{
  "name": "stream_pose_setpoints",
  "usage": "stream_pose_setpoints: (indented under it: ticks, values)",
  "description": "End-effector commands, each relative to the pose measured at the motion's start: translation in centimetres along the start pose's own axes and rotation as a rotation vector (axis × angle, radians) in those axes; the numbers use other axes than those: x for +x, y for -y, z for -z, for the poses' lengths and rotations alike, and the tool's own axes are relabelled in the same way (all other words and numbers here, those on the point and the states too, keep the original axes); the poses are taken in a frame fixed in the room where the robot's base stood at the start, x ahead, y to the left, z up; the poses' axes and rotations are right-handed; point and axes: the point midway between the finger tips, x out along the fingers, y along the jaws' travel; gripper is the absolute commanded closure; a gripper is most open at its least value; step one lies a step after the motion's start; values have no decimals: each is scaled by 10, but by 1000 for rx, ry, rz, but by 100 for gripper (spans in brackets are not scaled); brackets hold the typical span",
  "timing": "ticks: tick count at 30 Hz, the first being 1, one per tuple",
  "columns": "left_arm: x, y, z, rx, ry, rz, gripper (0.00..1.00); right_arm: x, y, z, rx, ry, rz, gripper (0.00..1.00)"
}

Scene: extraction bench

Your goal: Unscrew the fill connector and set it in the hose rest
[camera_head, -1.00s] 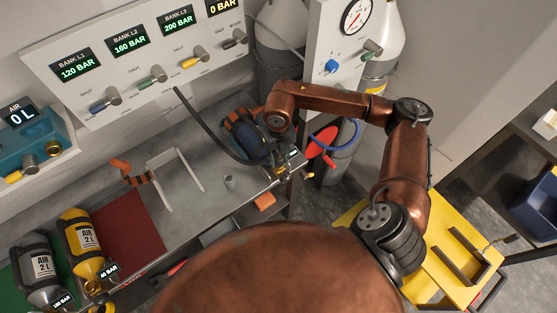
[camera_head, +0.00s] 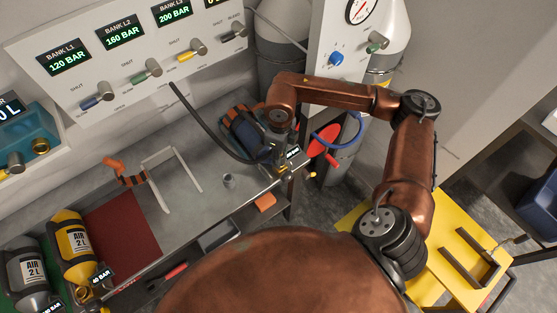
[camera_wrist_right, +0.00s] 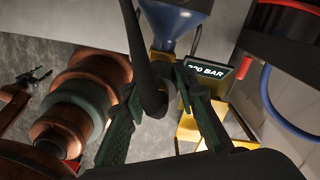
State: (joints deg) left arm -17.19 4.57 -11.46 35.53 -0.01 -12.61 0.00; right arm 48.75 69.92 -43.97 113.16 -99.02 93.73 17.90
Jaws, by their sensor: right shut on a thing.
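The fill connector (camera_wrist_right: 155,102) is on the end of the black fill hose (camera_head: 207,130). In the right wrist view my right gripper (camera_wrist_right: 158,95) has its dark green fingers on both sides of it, shut on it. It is at the brass valve (camera_wrist_right: 164,64) of the blue cylinder (camera_wrist_right: 174,22). I cannot tell whether the threads are still engaged. In the head view the arm hides most of my right gripper (camera_head: 280,163) beside the blue cylinder (camera_head: 248,135). A small grey cup (camera_head: 229,181) stands on the bench; it may be the hose rest. My left gripper (camera_wrist_right: 36,78) seems to show small in the wrist view.
A white frame (camera_head: 172,172) and an orange-handled tool (camera_head: 125,176) lie left on the bench (camera_head: 205,205). A gauge display (camera_wrist_right: 206,71) sits close to my right gripper. The valve panel (camera_head: 125,75) rises behind.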

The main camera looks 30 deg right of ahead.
Motion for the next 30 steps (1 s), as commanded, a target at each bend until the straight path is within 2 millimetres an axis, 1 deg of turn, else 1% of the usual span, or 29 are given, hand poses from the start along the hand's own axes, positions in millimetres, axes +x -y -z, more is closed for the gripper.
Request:
stream_pose_setpoints:
  ticks: [1, 3, 30]
  values:
    - [9, -1, -3, 0, 4, -1, 60, 4, 1, 0, -71, -1, 2, 100]
    - [15, -1, -5, 0, 7, -1, 60, 4, 1, 0, -175, -2, 1, 100]
    - [89, -7, -38, 1, 57, -7, 60, 3, 1, 0, -1517, -2, -1, 100]
